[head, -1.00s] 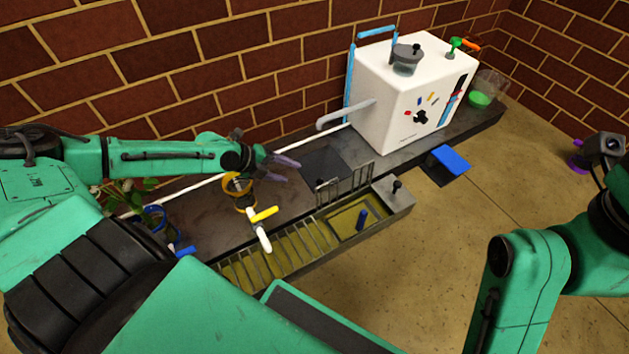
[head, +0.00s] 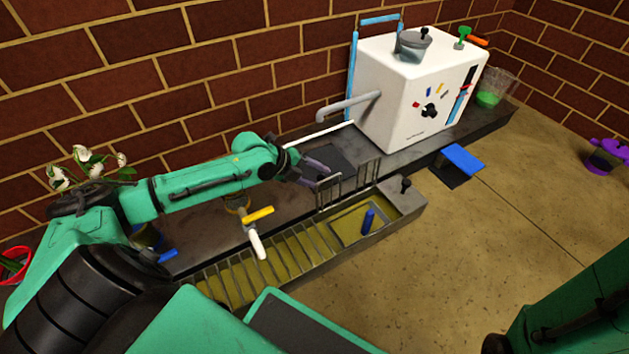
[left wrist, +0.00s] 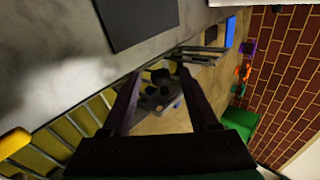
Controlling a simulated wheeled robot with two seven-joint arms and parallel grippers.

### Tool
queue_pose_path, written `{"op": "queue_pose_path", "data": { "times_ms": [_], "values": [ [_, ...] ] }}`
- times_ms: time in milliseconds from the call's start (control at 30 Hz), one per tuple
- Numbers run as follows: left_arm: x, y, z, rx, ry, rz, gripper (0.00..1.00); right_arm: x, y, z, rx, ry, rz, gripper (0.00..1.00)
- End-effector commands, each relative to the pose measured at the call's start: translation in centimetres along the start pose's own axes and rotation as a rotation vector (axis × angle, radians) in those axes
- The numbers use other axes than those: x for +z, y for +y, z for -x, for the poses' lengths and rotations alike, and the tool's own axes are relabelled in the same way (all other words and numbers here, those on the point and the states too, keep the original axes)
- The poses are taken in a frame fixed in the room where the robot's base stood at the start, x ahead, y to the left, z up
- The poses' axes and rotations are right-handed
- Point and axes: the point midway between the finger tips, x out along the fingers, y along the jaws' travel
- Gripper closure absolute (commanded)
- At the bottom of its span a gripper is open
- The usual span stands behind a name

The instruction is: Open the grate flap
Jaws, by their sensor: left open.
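The grate flap (head: 347,184) is a small barred metal panel. It stands raised along the back edge of the trough's right part, with the rectangular opening in front of it uncovered. In the left wrist view, metal bars that look like the flap (left wrist: 203,52) show beyond the fingertips. My left gripper (head: 320,174) is open and empty, just left of the flap's upper left end; I cannot tell whether it touches. Its two dark fingers (left wrist: 160,74) are spread apart in the left wrist view. My right gripper is out of view.
The trough's fixed grate (head: 265,258) runs left of the opening. A blue peg (head: 368,221) stands in the opening. A white tap with a yellow handle (head: 257,218) rises left. A white machine (head: 412,105) stands behind on the counter. A blue pedal (head: 463,160) lies right.

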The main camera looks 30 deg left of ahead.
Motion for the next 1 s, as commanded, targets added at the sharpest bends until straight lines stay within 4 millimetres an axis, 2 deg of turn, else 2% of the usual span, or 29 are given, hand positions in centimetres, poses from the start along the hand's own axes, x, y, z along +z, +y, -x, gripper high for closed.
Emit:
{"op": "queue_pose_path", "data": {
  "times_ms": [133,167,200,300,1000],
  "values": [
    [0.01,-0.05,0.09,0.001,0.0,0.0,0.4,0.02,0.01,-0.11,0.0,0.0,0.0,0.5],
    [0.0,-0.04,0.1,0.001,0.0,0.0,0.47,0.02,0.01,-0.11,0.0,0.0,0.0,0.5],
    [0.0,-0.04,0.1,0.001,0.0,0.0,0.63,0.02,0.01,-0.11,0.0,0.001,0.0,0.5],
    [0.0,-0.03,0.1,0.001,0.0,0.0,1.0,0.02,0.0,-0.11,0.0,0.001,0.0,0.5],
    [-0.01,0.11,0.09,0.003,0.001,0.0,1.0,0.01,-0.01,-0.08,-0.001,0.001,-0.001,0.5]
  ]
}}
